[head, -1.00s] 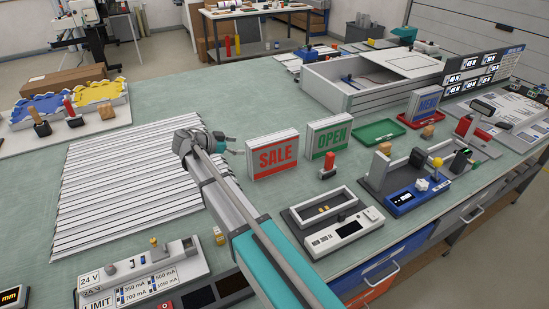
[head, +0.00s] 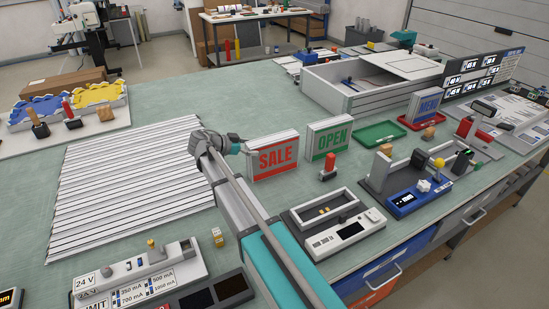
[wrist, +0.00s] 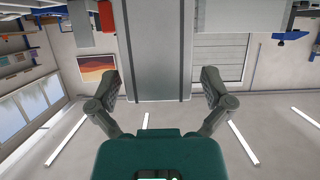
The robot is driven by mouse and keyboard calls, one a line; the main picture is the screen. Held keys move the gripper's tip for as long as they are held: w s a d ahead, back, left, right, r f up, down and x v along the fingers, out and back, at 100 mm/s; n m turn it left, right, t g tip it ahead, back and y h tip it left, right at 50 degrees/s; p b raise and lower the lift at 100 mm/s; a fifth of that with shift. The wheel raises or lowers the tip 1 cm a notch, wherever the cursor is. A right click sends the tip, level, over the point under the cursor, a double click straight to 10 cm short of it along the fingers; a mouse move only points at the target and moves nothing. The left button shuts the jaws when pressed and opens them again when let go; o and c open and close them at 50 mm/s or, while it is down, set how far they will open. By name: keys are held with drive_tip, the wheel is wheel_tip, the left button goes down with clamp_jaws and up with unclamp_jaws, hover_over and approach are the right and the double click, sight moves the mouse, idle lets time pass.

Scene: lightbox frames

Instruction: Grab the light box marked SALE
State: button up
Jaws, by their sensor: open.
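In the wrist view my gripper (wrist: 161,82) is open, with one finger on each side of a grey box (wrist: 155,50) that runs up the middle, likely the SALE box seen end-on. Gaps show between the fingers and the box. The far finger is partly hidden in the head view.
The OPEN light box (head: 330,139) stands just right of the SALE box, and the MENU box (head: 424,107) stands farther right. A slatted white panel (head: 125,190) lies at left. A red-topped stamp (head: 328,167) and a grey frame device (head: 330,215) stand in front.

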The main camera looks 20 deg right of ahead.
drive_tip(key=shift+x, duration=1.1)
drive_tip(key=shift+c, duration=0.3)
drive_tip(key=c, duration=1.2)
drive_tip(key=shift+r, duration=0.15)
wheel_tip(320, 180, up, 10)
drive_tip(key=p, duration=0.9)
